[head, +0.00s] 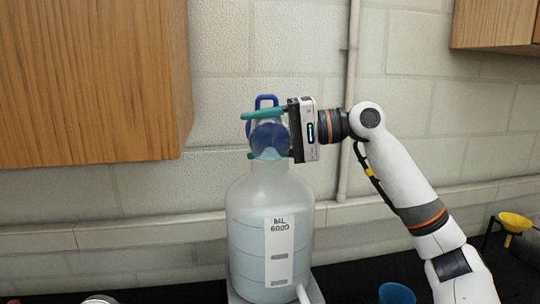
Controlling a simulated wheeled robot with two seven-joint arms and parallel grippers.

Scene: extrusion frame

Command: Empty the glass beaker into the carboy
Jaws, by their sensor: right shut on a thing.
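The carboy (270,218) is a large translucent bottle with a white volume label, standing upright in the middle of the head view. My right gripper (256,135) reaches in from the right above it, with teal fingers. It is shut on the glass beaker (262,153), a clear vessel with a round dark blue area showing, held right over the carboy's neck. The beaker seems tilted; the exact angle and any flow from it cannot be made out. The carboy's mouth is hidden behind the beaker and fingers. My left gripper is out of view.
A blue loop (266,100) shows just behind the beaker. Wooden cabinets (90,80) hang at upper left and upper right.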

